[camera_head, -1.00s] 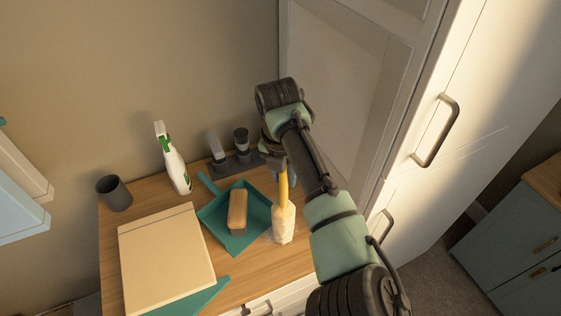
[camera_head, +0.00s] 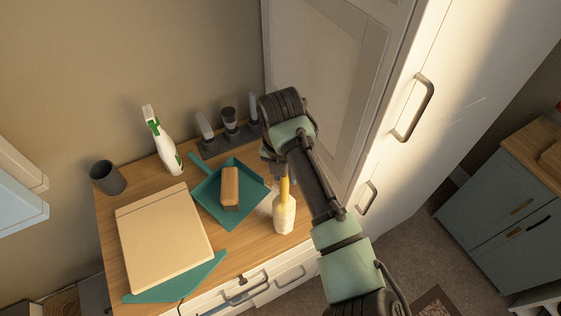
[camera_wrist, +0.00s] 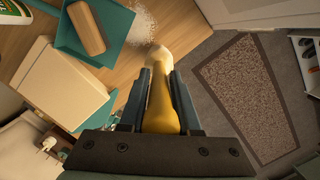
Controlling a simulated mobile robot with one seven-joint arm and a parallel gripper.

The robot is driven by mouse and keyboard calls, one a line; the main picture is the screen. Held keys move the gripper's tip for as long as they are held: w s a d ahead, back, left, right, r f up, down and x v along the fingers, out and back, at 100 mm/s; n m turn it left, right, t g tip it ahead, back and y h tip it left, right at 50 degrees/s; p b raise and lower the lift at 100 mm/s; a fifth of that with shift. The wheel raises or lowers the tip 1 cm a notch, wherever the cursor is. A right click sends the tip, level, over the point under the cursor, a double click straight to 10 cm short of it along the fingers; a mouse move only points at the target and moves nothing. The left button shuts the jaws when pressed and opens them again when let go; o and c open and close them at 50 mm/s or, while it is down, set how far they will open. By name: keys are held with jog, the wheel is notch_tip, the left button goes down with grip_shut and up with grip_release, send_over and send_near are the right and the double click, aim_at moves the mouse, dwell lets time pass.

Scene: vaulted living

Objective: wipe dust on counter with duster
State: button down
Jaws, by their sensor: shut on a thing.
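My gripper (camera_wrist: 159,95) is shut on the yellow handle of the duster (camera_head: 284,215), whose pale fluffy head points down near the counter's right front part. The duster also shows in the wrist view (camera_wrist: 162,62). The wooden counter (camera_head: 236,262) lies below it. White speckled dust (camera_wrist: 143,24) lies on the counter beside the dustpan in the wrist view. In the head view, some pale dust shows just left of the duster head. I cannot tell whether the head touches the counter.
A teal dustpan (camera_head: 208,194) holds a wooden brush (camera_head: 230,188). A beige box (camera_head: 165,240), a spray bottle (camera_head: 163,143), a dark cup (camera_head: 107,178) and a rack of bottles (camera_head: 229,123) stand on the counter. A tall white cabinet (camera_head: 335,80) rises at the right.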

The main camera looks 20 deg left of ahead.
jog(key=w+a+b, duration=0.6)
jog(key=a+b, duration=0.3)
jog(key=a, duration=0.2)
jog(key=shift+w+a+b, duration=0.15)
jog(key=shift+w+b, duration=0.1)
jog(key=shift+b, duration=0.05)
dwell(1.5)
jog(key=shift+r, duration=0.2)
jog(key=shift+r+p, duration=2.5)
jog(key=shift+r, duration=0.4)
